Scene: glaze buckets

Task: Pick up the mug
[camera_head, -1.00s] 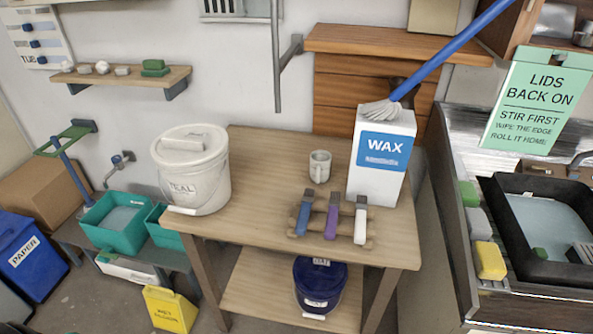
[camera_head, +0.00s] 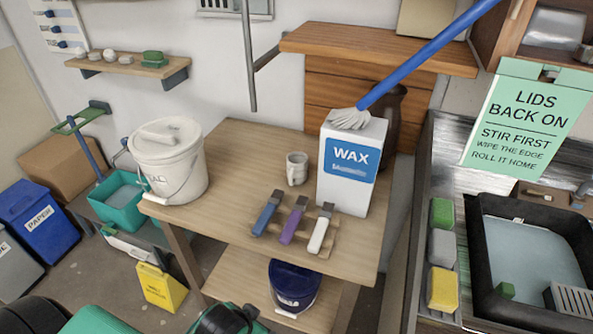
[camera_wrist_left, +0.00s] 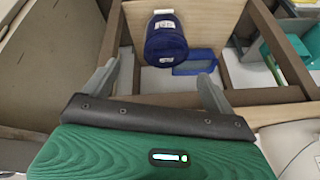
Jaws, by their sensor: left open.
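The mug (camera_head: 297,169) is small and pale grey. It stands upright on the wooden table (camera_head: 240,150), just left of the white WAX box (camera_head: 345,190) and behind the coloured-handled tools. My left gripper (camera_wrist_left: 158,72) is open and empty in the left wrist view, with its two grey fingers spread apart. That view shows the blue bucket (camera_wrist_left: 166,42) on the lower shelf beyond the fingers; the mug is not seen there. Green and black parts of my arm enter the head view at the bottom left, below and away from the mug. My right gripper is not in view.
A white lidded bucket (camera_head: 168,165) stands on the table's left end. Handled tools (camera_head: 291,221) lie on a wooden rack in front of the mug. A blue-handled mop (camera_head: 425,57) leans over the WAX box. A black tray (camera_head: 480,270) is at the right.

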